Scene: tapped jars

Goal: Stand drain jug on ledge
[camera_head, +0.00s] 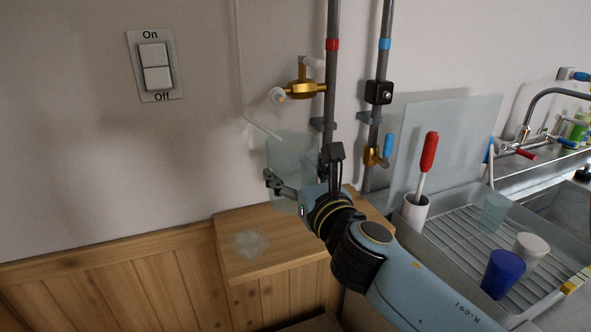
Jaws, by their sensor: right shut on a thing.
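A clear, pale jug (288,152), which I take for the drain jug, is held upright in my right gripper (300,176). The gripper's fingers are shut on it from either side, and the wrist hides part of its lower right. The jug is in front of the wall, below the brass tap (303,89). It appears raised over the back of the wooden ledge (290,262), though the wrist hides part of the space under it. My left gripper is not in view.
Two grey pipes (332,65) rise behind the gripper, the right one with a blue-handled valve (388,146). A thin pale tube (239,60) runs down the wall towards the jug. A drying rack (460,245) with cups stands right. A light switch (155,66) is upper left.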

